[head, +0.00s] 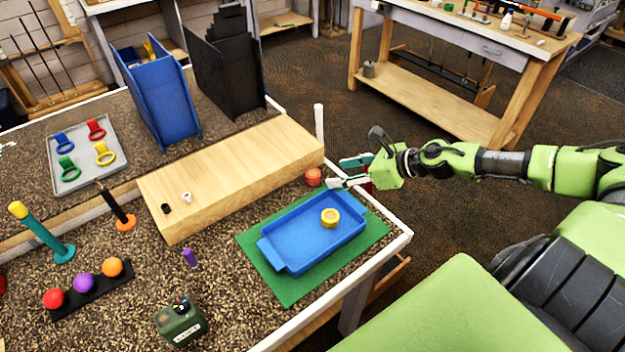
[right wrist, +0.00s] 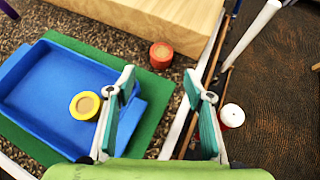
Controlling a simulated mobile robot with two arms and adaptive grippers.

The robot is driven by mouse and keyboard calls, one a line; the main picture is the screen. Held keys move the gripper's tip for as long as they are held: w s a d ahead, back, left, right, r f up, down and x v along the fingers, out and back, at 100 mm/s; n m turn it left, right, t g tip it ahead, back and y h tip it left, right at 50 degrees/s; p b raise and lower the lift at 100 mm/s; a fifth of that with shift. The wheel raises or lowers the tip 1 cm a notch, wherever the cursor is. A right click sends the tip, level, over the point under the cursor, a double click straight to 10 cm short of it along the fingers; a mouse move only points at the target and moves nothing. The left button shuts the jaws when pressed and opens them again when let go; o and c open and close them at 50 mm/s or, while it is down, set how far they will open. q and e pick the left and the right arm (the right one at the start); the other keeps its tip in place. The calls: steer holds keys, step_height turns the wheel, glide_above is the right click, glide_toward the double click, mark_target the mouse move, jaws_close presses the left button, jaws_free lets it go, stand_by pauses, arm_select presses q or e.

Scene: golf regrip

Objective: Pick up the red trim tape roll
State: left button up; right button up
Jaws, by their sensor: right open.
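The red trim tape roll (head: 313,177) stands on the speckled bench top, between the wooden block and the blue tray. It also shows in the right wrist view (right wrist: 161,56), beyond the gap between my fingertips. My right gripper (head: 337,172) is open, with nothing between its fingers. In the head view its fingertips are just right of the roll, apart from it. The right wrist view also shows the open fingers (right wrist: 159,76). My left gripper is in neither view.
A yellow roll (head: 330,217) sits in the blue tray (head: 291,258) on a green mat (head: 262,270). The wooden block (head: 230,180) lies behind. A white post (head: 319,122) stands at the bench edge. A red-and-white item (right wrist: 232,115) is right of my fingers.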

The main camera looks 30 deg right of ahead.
mark_target(309, 175)
steer(key=shift+w+a+f, duration=0.1)
steer(key=shift+w, duration=0.15)
steer(key=shift+w+a, duration=0.1)
steer(key=shift+w, duration=0.15)
steer(key=shift+p+x, duration=0.45)
steer(key=shift+x, duration=0.45)
steer(key=shift+w+a+f, duration=0.15)
steer(key=shift+w+f, duration=0.15)
steer(key=shift+f, duration=0.05)
steer(key=shift+w+a+f+p, duration=0.1)
steer(key=shift+w+a+p, duration=0.05)
steer(key=shift+w+p, duration=0.3)
steer(key=p+x, duration=0.1)
steer(key=x, duration=0.3)
steer(key=shift+p, duration=0.35)
steer(key=shift+w+a+f, duration=0.1)
steer(key=shift+f, duration=0.05)
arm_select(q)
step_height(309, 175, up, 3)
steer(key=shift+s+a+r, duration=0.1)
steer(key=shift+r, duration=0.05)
arm_select(e)
steer(key=c, duration=1)
